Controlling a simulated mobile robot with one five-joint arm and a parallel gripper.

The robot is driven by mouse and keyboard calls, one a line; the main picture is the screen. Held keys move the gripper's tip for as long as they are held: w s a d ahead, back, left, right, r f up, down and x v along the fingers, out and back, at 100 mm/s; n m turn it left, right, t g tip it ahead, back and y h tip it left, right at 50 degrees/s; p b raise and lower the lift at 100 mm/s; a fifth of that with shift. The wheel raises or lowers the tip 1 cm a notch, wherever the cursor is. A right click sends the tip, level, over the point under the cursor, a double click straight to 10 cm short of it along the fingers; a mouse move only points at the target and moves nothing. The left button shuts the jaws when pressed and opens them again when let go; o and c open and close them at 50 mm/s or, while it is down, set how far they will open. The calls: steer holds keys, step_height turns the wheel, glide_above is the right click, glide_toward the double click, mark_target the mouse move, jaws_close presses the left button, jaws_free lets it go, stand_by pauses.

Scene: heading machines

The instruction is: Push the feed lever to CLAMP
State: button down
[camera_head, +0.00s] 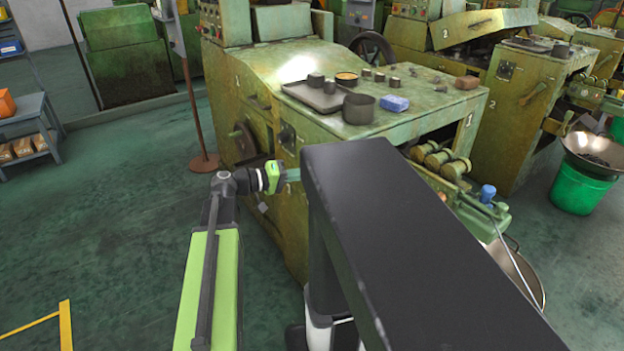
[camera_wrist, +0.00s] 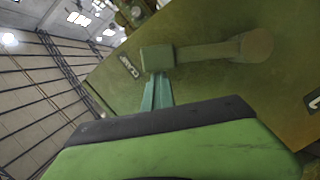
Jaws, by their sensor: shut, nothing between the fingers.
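The feed lever (camera_wrist: 205,52) shows in the wrist view on a green machine panel. Its arm runs from a round hub on the right to a squarish end block on the left. A small plate (camera_wrist: 128,66), apparently reading CLAMP, is just left of the block. My gripper (camera_wrist: 158,78) is shut, its teal fingers empty, with the tips right at the block; I cannot tell whether they touch. In the head view my gripper (camera_head: 293,174) is at the near side of the machine marked 1 (camera_head: 262,120). I cannot make out the lever there.
A post (camera_head: 192,100) stands left of the machine. My dark column hides part of its front. The floor (camera_head: 120,220) at left is open.

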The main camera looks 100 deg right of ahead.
steer(key=w+d+r+p, duration=0.1)
steer(key=w+r+p, duration=0.1)
steer(key=w, duration=0.9)
steer(key=shift+d+r, duration=0.3)
steer(key=shift+r, duration=0.3)
